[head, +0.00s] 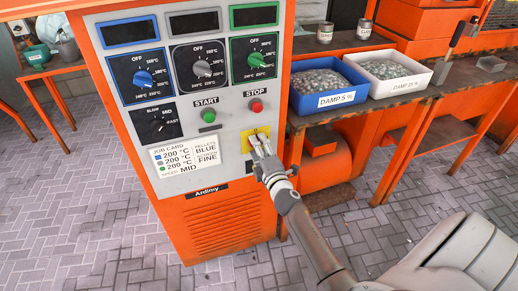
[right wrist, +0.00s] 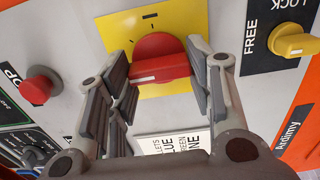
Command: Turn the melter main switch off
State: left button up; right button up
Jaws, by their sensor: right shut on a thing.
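The main switch is a red rotary knob (right wrist: 155,48) with a raised bar handle on a square yellow plate (right wrist: 112,42) in the right wrist view. In the head view the yellow plate (head: 247,141) shows at the lower right of the grey panel, with the knob mostly hidden by my gripper. My right gripper (head: 259,143) is at this plate. In the right wrist view its fingers (right wrist: 160,78) sit on either side of the bar handle, shut on it. My left gripper is not in view.
Red stop button (head: 256,105) and green start button (head: 208,116) sit just above the switch. A yellow lever (right wrist: 294,42) between FREE and LOCK labels is close by. A blue pellet bin (head: 325,100) and a white bin (head: 388,74) stand on the right bench.

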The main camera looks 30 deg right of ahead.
dwell(0.3)
jog(key=o, duration=1)
jog(key=v, duration=1.2)
jog(key=shift+a, duration=0.1)
